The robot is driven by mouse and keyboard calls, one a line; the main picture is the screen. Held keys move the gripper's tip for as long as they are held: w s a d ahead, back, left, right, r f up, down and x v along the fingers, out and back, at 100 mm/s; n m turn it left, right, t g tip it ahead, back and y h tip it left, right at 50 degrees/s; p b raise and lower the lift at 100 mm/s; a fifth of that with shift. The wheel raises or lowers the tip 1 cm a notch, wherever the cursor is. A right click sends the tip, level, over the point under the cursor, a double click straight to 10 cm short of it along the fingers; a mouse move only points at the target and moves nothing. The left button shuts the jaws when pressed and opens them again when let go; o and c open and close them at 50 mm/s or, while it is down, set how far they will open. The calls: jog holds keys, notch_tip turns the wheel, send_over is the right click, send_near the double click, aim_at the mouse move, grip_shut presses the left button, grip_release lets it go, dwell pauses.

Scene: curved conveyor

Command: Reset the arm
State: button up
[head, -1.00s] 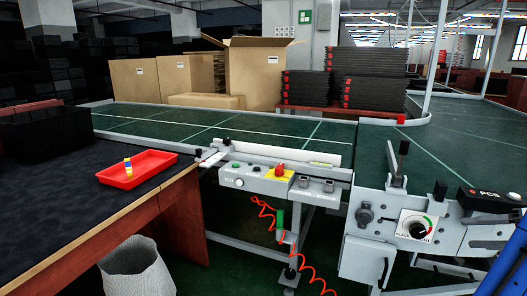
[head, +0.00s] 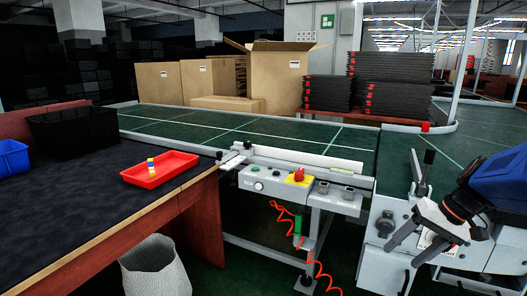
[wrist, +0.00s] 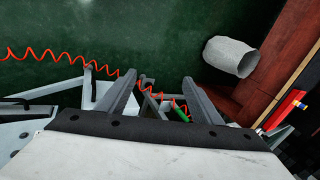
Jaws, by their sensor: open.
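My gripper (head: 408,236) is at the right of the head view, in front of the conveyor's control end. Its two fingers are spread apart with nothing between them. In the wrist view my gripper (wrist: 157,92) also shows open and empty, above the floor and the conveyor's legs. A red tray (head: 160,170) lies on the dark table top at the left, well away from my gripper. A small yellow, white and blue object (head: 151,166) stands upright in the tray.
The green conveyor (head: 230,128) runs behind a control box (head: 272,183) with a red knob. An orange coiled cable (head: 300,245) hangs below. A white bin (head: 153,268) stands on the floor. A black crate (head: 75,132) and blue bin (head: 12,158) sit on the table.

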jog(key=s+a+n+t+h, duration=0.2)
jog(key=s+a+n+h, duration=0.2)
jog(key=s+a, duration=0.7)
jog(key=shift+a+f+h, duration=0.3)
jog(key=shift+a+f, duration=0.15)
jog(key=shift+a, duration=0.5)
